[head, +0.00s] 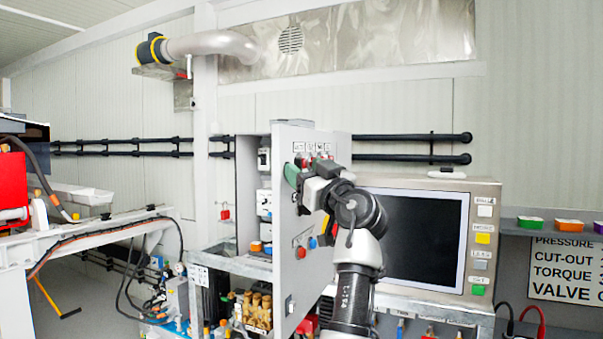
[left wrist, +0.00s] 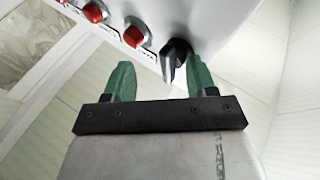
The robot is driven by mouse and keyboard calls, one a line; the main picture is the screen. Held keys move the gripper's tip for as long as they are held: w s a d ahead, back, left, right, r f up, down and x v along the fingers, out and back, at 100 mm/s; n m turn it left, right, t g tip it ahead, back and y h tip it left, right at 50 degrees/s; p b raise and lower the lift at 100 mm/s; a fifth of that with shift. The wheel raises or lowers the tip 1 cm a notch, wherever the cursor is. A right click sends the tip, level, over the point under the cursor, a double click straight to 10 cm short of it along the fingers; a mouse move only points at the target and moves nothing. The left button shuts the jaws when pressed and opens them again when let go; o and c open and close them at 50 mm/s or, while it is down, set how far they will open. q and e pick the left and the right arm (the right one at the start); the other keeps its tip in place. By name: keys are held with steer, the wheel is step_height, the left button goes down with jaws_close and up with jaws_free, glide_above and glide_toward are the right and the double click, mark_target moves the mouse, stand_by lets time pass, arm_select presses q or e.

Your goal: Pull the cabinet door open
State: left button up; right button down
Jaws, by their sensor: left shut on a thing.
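The grey cabinet (head: 247,190) stands in the middle of the head view. Its door (head: 284,285) stands ajar, and switches and breakers show inside, left of the door. The door's front carries a row of small buttons at the top, a red button (head: 301,252) lower down and a black knob (left wrist: 175,57). My left gripper (head: 296,180) is at the upper part of the door's front, its green fingertips against it. My right gripper is out of view.
A screen panel (head: 482,240) stands close right of the door. Brass valves (head: 257,310) and hoses sit below the cabinet. A white bench frame (head: 100,225) is at the left. Coloured bins (head: 569,227) sit on a shelf at the right.

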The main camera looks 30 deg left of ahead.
arm_select(q)
steer(key=shift+w+d, duration=0.15)
steer(key=shift+w, duration=0.1)
steer(key=shift+s, duration=0.15)
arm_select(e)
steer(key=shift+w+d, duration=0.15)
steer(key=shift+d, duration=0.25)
arm_select(q)
steer(key=b+v, duration=0.4)
steer(key=v, duration=0.6)
steer(key=shift+s+d+f, duration=0.2)
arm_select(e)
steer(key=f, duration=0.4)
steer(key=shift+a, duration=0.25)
